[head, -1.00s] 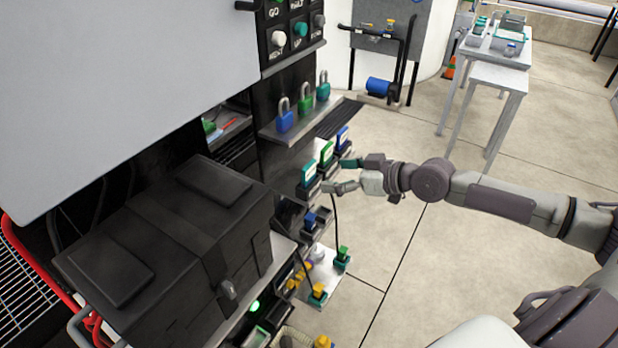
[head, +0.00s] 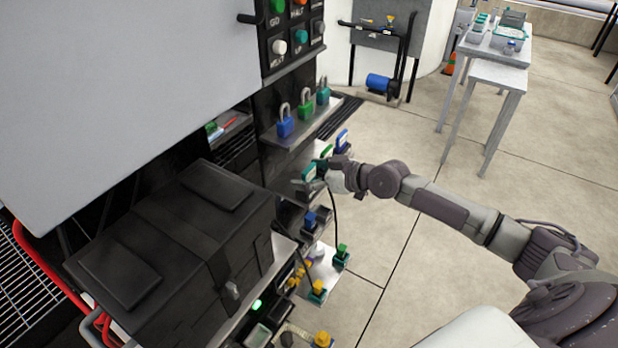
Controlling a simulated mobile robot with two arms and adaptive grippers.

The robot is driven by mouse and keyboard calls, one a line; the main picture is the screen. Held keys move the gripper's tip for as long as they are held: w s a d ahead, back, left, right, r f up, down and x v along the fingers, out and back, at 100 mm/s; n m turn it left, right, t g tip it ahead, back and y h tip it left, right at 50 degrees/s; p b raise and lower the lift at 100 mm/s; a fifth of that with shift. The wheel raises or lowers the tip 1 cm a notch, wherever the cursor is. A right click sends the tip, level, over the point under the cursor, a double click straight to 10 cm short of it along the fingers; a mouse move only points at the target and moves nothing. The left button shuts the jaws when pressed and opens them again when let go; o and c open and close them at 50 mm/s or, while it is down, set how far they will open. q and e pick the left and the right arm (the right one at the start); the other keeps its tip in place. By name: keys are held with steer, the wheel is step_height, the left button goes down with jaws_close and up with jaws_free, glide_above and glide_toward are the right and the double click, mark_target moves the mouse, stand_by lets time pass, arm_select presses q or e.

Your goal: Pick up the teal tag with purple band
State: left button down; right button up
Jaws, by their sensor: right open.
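The teal tag (head: 308,172) stands nearest in a short row of tags on a small shelf, beside a green tag (head: 327,152) and a blue tag (head: 342,138). Its purple band is too small to make out. My right gripper (head: 311,178) is open at the teal tag, with its fingers reaching to either side of it. I cannot tell whether the fingers touch the tag. My left gripper is not in view.
A black case (head: 175,245) fills the lower left. Padlocks (head: 285,122) stand on a ledge behind the tags. Connectors and a cable (head: 335,220) lie below the gripper. A white table (head: 497,75) stands far right.

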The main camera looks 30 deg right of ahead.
steer(key=c, duration=1.2)
steer(key=shift+o, duration=0.2)
steer(key=shift+r, duration=0.1)
